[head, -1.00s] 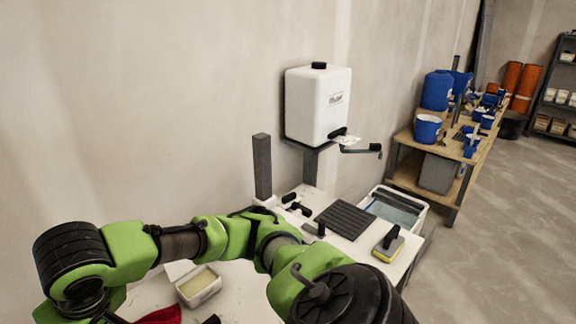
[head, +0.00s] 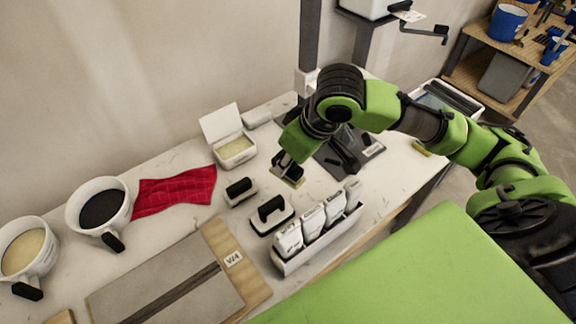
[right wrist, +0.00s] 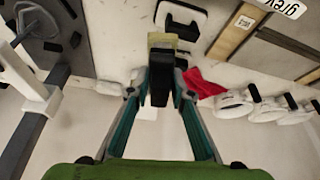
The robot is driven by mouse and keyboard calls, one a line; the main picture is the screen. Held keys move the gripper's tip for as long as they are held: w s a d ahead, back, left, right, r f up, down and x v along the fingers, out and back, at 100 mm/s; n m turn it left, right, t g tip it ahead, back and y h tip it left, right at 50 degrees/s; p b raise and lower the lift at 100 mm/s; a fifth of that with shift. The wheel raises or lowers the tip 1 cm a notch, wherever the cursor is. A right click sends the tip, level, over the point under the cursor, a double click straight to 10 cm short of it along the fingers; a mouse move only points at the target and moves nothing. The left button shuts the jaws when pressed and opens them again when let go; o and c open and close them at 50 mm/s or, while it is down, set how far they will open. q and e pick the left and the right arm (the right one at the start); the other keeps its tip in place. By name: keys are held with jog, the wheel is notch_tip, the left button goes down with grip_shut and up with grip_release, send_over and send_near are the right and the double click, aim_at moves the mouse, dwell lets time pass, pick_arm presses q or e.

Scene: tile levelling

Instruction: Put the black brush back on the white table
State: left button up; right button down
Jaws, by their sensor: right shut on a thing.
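My right gripper (head: 289,168) reaches in from the right in the head view, above the white table (head: 155,238). In the right wrist view the right gripper (right wrist: 161,72) is shut on the black brush (right wrist: 160,88), a dark block with a pale yellowish end. In the head view the brush is mostly hidden by the fingers; only a pale end (head: 294,183) shows below them. I cannot tell whether it touches the table top. My left gripper is not in view.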

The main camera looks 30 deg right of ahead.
jog(key=w+d+f, duration=0.1)
jog(key=w+f, duration=0.3)
jog(key=w+d+f+n+p, duration=0.1)
jog(key=w+d+f, duration=0.1)
jog(key=w+f, duration=0.2)
jog(key=w+d+f+n+y, duration=0.1)
jog(key=w+d+f, duration=0.1)
jog(key=w+f, duration=0.2)
jog(key=shift+w+d, duration=0.1)
jog(key=shift+d, duration=0.1)
jog(key=shift+w+d+f+g, duration=0.15)
jog(key=shift+w+f+g, duration=0.15)
jog(key=shift+w+f, duration=0.35)
notch_tip(320, 180, down, 2)
jog(key=shift+s+f+p, duration=0.15)
jog(key=shift+f+p, duration=0.05)
jog(key=shift+p, duration=0.5)
jog(key=shift+f, duration=0.35)
jog(key=shift+f, duration=0.1)
jog(key=c, duration=1.8)
grip_release()
